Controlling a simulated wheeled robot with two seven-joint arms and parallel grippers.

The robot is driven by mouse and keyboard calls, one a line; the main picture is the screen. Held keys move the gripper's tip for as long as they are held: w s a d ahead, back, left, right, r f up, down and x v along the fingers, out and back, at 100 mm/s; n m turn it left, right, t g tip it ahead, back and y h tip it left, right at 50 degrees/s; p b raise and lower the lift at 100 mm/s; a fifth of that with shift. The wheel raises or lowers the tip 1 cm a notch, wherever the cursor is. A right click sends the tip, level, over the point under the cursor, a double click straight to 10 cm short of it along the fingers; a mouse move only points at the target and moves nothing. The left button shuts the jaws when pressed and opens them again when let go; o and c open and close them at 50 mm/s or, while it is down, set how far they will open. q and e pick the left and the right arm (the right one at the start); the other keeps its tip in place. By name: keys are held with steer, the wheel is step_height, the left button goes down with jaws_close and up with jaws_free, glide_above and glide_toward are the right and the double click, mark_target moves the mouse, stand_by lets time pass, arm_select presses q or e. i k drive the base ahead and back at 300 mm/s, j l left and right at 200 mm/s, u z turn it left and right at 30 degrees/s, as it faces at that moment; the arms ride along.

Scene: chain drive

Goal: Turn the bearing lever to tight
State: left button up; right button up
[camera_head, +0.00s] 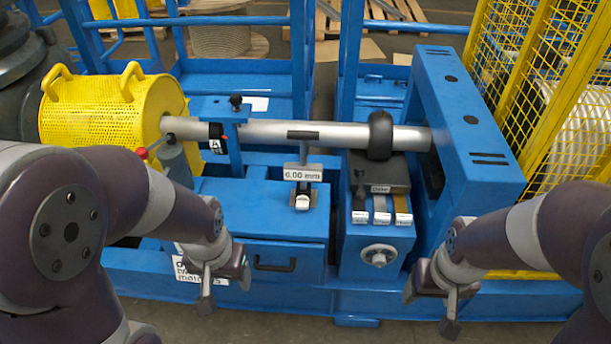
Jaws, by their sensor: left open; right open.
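A silver shaft (330,134) runs across the blue machine. A black knob (236,101) stands up behind the shaft on a blue bracket. A red-tipped handle (142,153) sticks out at the shaft's left end, by a grey post (174,160). I cannot tell which of these is the bearing lever, and no tight mark is readable. My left gripper (224,288) is open and empty in front of the blue cabinet, low and apart from both handles. My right gripper (431,307) is open and empty in front of the machine's right side.
A yellow perforated guard (90,120) covers the left end. A 0.00 mm readout (303,173) stands at mid-machine. A round silver knob (378,255) sits below three small labels. A blue frame (470,110) and yellow mesh fence (540,80) bound the right.

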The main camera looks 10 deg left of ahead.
mark_target(360, 169)
steer(key=i+l+z, duration=0.2)
steer(key=i+z, duration=0.8)
steer(key=k, duration=0.1)
